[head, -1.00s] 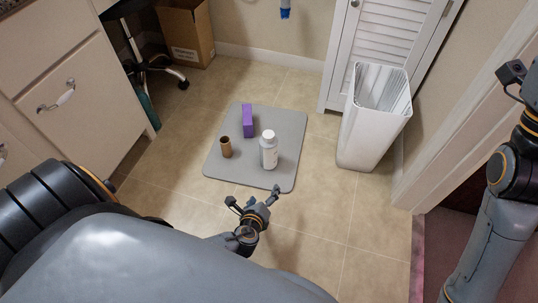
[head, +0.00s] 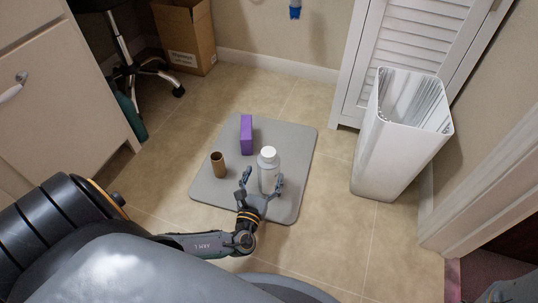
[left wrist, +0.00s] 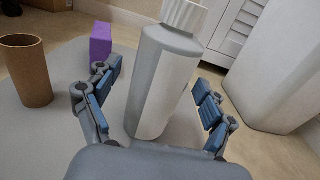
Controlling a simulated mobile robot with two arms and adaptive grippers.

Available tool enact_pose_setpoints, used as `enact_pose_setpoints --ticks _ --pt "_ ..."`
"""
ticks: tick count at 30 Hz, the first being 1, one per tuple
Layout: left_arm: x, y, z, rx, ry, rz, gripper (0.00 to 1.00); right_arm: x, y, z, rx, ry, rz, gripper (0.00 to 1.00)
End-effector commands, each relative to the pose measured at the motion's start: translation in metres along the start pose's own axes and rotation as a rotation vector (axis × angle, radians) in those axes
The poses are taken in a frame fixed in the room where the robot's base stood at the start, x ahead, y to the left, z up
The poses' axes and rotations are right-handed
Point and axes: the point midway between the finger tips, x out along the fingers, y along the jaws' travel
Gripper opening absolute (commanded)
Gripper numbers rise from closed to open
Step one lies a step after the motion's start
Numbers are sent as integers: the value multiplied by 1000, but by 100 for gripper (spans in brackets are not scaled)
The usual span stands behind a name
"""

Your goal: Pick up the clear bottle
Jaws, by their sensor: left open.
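The clear bottle (head: 269,175), with a white cap and a pale label, stands upright on a grey mat (head: 292,150). It also shows large in the left wrist view (left wrist: 162,85). My left gripper (head: 262,179) is open at the bottle, with one finger on each side of it. In the left wrist view, the open left gripper (left wrist: 154,98) shows a gap beside the bottle, clearest on the right. The bottle's base is partly hidden by the gripper in the head view. My right gripper is not in view.
A brown cup-like cylinder (head: 218,165) and a purple box (head: 246,134) stand on the mat, left of and behind the bottle. A white bin (head: 385,155) stands at the right. A cardboard box (head: 185,38) and a wheeled chair (head: 140,65) are at the back left.

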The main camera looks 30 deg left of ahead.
Motion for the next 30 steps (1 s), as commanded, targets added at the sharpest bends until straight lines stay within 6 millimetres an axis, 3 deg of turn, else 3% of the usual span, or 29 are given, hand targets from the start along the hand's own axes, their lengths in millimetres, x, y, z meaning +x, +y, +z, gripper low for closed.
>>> enact_pose_setpoints --ticks 3,8,19,28,29,30 --pt "16 0 -2 0 -1 1 83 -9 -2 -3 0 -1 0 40" --pt "25 0 -2 -1 0 1 83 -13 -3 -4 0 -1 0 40" --pt "69 -4 -2 -1 -1 2 83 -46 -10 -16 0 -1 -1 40" --pt "74 -4 1 0 2 1 83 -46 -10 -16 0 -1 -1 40" --pt "74 -4 1 0 2 1 81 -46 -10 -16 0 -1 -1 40" --pt "74 -4 1 0 2 1 72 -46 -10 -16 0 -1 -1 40"
